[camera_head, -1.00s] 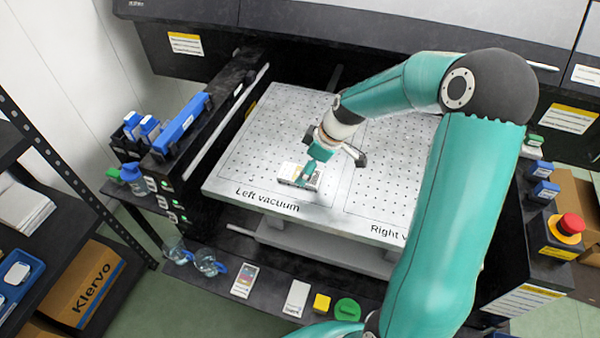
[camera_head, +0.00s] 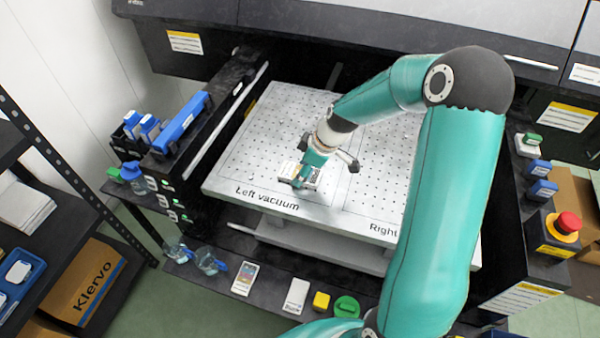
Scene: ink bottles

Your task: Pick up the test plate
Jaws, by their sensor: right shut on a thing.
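The test plate (camera_head: 289,168) is a small pale plate with a printed face at the front of the perforated table's left half, behind the "Left vacuum" lettering. My right gripper (camera_head: 304,175) comes down over it from the back right and is shut on it. The fingers and wrist cover much of the plate. I cannot tell whether it touches the table or is slightly raised. My left gripper is not in view.
The perforated vacuum table (camera_head: 255,150) is otherwise clear. A blue-handled item (camera_head: 182,122) and bottles stand left. A front shelf holds a colour card (camera_head: 244,278), a white card (camera_head: 296,296) and a green lid (camera_head: 347,306). A red emergency button (camera_head: 568,223) is at right.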

